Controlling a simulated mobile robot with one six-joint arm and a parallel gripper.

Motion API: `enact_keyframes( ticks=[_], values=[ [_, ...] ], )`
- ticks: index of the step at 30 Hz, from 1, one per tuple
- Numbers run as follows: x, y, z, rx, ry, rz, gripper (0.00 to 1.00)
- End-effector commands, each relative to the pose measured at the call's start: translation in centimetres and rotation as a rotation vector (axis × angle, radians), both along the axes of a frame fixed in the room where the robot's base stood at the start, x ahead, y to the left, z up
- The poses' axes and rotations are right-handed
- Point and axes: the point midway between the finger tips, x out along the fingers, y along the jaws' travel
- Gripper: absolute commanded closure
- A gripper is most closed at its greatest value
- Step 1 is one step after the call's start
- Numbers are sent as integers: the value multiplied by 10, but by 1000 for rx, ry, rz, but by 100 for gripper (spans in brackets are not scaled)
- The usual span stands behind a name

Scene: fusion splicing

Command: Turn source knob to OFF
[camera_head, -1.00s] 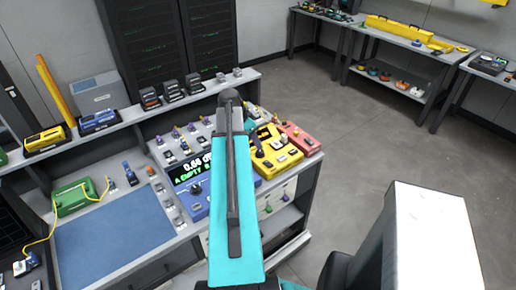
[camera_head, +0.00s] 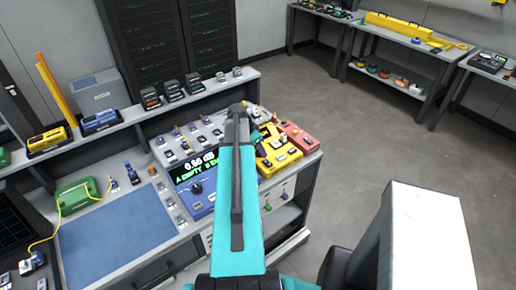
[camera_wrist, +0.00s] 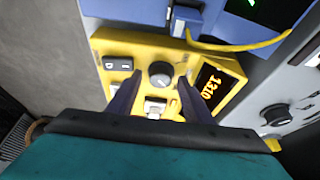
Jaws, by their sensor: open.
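A yellow source box (camera_head: 286,158) sits at the right end of the bench, partly hidden behind my arm in the head view. In the wrist view the same yellow box (camera_wrist: 208,57) shows an orange display reading 1310. Its round black knob (camera_wrist: 160,72) has a light mark on it. My gripper (camera_wrist: 158,83) is open over the box. Its two dark fingers lie on either side of the knob in the picture, with a gap to it. I cannot tell how high the fingertips are above the knob. The knob's OFF label is not readable.
A blue meter (camera_head: 197,208) with a green display and its own knob (camera_head: 196,188) stands left of the yellow box. A red box (camera_head: 302,140) stands right of it. A blue connector (camera_wrist: 185,20) with a yellow cable lies near the box. The floor to the right is clear.

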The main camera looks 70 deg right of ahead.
Motion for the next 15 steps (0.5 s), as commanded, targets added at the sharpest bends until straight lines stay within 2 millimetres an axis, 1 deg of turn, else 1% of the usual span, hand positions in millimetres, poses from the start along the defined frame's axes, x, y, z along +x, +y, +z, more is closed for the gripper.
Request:
enact_keyframes(
  ticks=[6, 7, 14, 15],
  values=[
    [0, 0, 0, 0, 0, 0, 54],
    [0, 0, 0, 0, 0, 0, 56],
    [0, 0, 0, 1, 1, 1, 94],
    [0, 1, 0, 1, 1, 1, 95]
  ],
)
